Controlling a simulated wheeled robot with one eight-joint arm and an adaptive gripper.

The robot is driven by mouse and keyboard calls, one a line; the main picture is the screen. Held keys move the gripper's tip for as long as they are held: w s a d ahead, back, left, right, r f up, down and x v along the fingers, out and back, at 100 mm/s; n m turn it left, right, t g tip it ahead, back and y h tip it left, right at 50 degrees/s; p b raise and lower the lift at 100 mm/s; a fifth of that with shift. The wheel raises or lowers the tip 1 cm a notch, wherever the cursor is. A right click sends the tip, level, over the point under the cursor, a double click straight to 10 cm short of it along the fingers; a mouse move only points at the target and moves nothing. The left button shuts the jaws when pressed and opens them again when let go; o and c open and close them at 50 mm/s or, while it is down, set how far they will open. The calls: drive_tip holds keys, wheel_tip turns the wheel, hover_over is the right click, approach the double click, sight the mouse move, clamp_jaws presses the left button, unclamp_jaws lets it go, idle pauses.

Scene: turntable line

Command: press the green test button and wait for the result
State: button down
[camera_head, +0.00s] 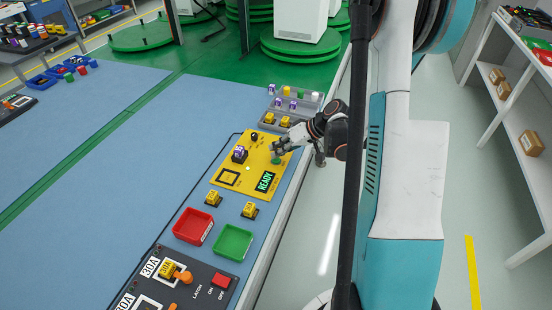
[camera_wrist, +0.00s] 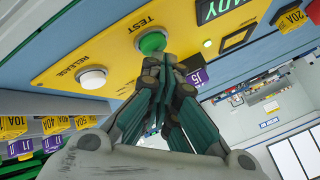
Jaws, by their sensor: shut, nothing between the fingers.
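The yellow test panel (camera_head: 222,193) lies on the blue bench near its right edge. Its green TEST button (camera_wrist: 152,42) is round and sits just beyond my fingertips in the wrist view; it shows partly under my gripper in the head view (camera_head: 275,160). My gripper (camera_wrist: 155,65) is shut and empty, with its tips right beside the button; I cannot tell whether they touch it. The display (camera_head: 265,182) reads READY in green. A purple J5 block (camera_head: 239,154) sits in a black holder on the panel.
A white RELEASE button (camera_wrist: 93,78) is beside the TEST button. A red tray (camera_head: 193,226), a green tray (camera_head: 232,243) and yellow blocks (camera_head: 212,198) lie nearer. A grey rack (camera_head: 290,104) of blocks stands beyond the panel.

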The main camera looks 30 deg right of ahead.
drive_tip(key=shift+f, duration=0.2)
idle(0.5)
drive_tip(key=shift+r+p, duration=0.5)
drive_tip(key=shift+r, duration=0.35)
drive_tip(key=shift+r, duration=0.1)
drive_tip(key=shift+r+p, duration=1.55)
drive_tip(key=shift+r, duration=0.9)
